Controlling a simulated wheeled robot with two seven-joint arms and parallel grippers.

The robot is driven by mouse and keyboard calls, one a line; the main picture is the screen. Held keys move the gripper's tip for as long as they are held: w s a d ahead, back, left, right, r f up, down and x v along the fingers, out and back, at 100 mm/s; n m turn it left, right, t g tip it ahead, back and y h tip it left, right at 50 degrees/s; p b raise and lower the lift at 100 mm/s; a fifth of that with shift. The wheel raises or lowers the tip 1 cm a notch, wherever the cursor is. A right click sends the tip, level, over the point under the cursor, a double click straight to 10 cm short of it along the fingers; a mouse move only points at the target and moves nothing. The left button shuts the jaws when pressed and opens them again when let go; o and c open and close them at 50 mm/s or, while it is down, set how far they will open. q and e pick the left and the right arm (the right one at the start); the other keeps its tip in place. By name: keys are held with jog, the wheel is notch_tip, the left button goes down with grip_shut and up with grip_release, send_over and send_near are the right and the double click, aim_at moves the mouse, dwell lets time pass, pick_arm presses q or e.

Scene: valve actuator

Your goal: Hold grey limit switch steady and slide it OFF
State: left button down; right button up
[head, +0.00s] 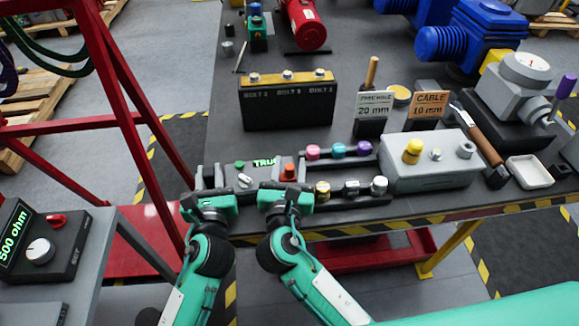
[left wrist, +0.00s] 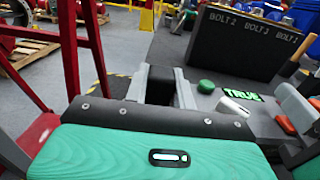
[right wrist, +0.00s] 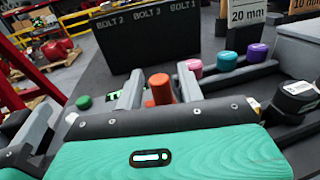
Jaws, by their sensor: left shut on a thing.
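The switch unit is a dark grey box with a green button, a white-grey toggle lever (head: 245,180) and a green TRUE sign (head: 265,162). The lever leans to one side and also shows in the left wrist view (left wrist: 233,106). My left gripper (head: 209,172) is at the box's left end, its two grey fingers on either side of a dark piece (left wrist: 158,90). The fingers partly hide it. My right gripper (head: 286,172) is open, its fingers on either side of an orange-red knob (right wrist: 160,88) with visible gaps. The lever stands between the two grippers, untouched.
Pink, blue and purple knobs (head: 338,150) and a grey box with a yellow knob (head: 430,165) stand to the right. A black bolt block (head: 288,108) stands behind. A red frame (head: 120,110) rises at the left. The striped table edge (head: 400,220) is in front.

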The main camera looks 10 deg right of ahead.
pick_arm(q)
jog(key=shift+f, duration=0.3)
pick_arm(e)
grip_shut()
jog(key=shift+s+a+f, duration=0.1)
jog(key=shift+a, duration=1.55)
pick_arm(q)
jog(key=shift+d, duration=0.15)
pick_arm(e)
jog(key=shift+a, duration=0.1)
jog(key=shift+o, duration=0.6)
grip_release()
jog(key=shift+a, duration=0.1)
jog(key=v, duration=1.2)
jog(key=shift+s, duration=0.1)
